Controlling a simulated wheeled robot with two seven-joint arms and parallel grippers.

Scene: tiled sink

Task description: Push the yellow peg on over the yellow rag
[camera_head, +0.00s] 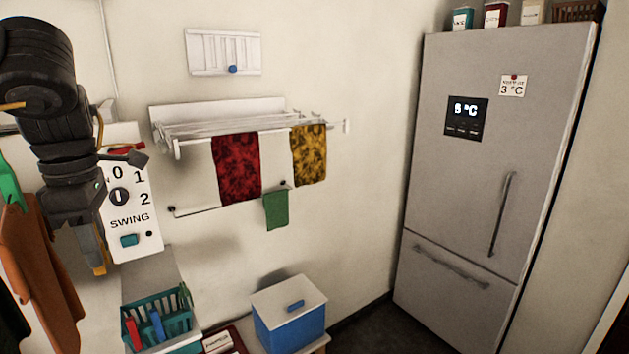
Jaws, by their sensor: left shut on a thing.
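The yellow rag (309,155), dark-patterned, hangs over the front rail of the white wall rack, right of the red rag. No peg shows on its top edge. My left gripper (96,262) points down at the left, in front of the control panel and well left of and below the rag. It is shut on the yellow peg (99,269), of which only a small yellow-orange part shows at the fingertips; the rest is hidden. My right gripper is not in view.
The white rack (217,107) holds a red rag (237,168); a green cloth (276,210) hangs on the lower bar. A teal basket (178,328) with red and blue pegs stands below. The control panel (132,222) and brown garment (42,255) are close to my arm. A fridge (480,170) stands right.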

